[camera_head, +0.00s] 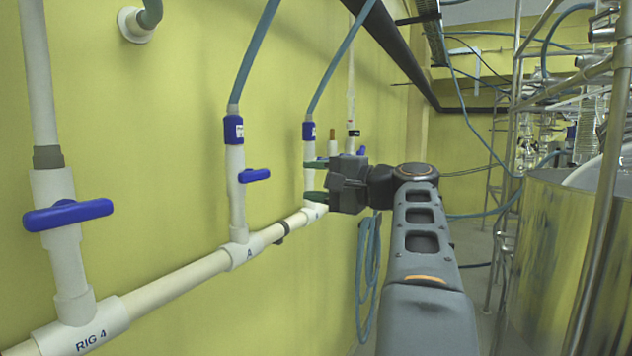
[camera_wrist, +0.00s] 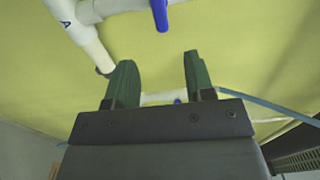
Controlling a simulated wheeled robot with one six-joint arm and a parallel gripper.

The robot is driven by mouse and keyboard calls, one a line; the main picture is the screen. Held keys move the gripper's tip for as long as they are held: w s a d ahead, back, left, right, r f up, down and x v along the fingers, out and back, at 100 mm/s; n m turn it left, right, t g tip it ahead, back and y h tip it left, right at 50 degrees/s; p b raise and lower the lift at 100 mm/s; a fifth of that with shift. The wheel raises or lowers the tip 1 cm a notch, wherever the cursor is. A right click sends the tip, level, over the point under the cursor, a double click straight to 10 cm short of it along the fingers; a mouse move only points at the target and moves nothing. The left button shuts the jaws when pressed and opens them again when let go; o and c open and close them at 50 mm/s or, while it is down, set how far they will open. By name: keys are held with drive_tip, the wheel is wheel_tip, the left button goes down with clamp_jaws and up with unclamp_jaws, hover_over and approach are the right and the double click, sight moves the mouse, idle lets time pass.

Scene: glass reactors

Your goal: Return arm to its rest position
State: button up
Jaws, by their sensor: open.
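My gripper (camera_head: 315,180) is at the end of my outstretched arm, turned left towards the yellow wall. Its two green fingers are spread apart, one above the other, around or just in front of a white vertical pipe (camera_head: 310,147) with a blue collar. I cannot tell whether they touch the pipe. In the wrist view my gripper (camera_wrist: 160,78) shows both fingers apart with nothing held between them. A blue valve handle (camera_wrist: 160,14) shows at the top of that view, beyond the fingertips.
A white horizontal pipe (camera_head: 180,284) runs along the wall. Blue valve handles stick out from it at the left (camera_head: 68,215) and middle (camera_head: 254,175). A blue hose (camera_head: 366,262) hangs below my gripper. A shiny metal vessel (camera_head: 560,255) and metal frame stand on the right.

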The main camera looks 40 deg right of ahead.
idle(0.3)
drive_tip(key=w+d+f+m+g+h, duration=0.1)
drive_tip(key=d+f+g+h, duration=0.1)
drive_tip(key=f, duration=0.5)
drive_tip(key=d+f+g+h, duration=0.2)
drive_tip(key=f+h, duration=0.1)
drive_tip(key=f, duration=0.4)
drive_tip(key=s+a+f+n+g, duration=0.2)
drive_tip(key=a+f+n+g, duration=0.3)
drive_tip(key=f, duration=0.7)
drive_tip(key=s+a+f+n+g+h, duration=0.1)
drive_tip(key=s+a+f+n+g, duration=0.1)
drive_tip(key=s+a+f+n, duration=0.2)
drive_tip(key=s+a+f+n+g+h+p, duration=0.1)
drive_tip(key=s+a+f+n, duration=0.3)
drive_tip(key=a+f, duration=0.5)
drive_tip(key=a+n, duration=0.1)
drive_tip(key=a, duration=0.3)
drive_tip(key=shift+s+f+g+h, duration=0.25)
drive_tip(key=shift+g+h, duration=0.05)
drive_tip(key=shift+g, duration=0.1)
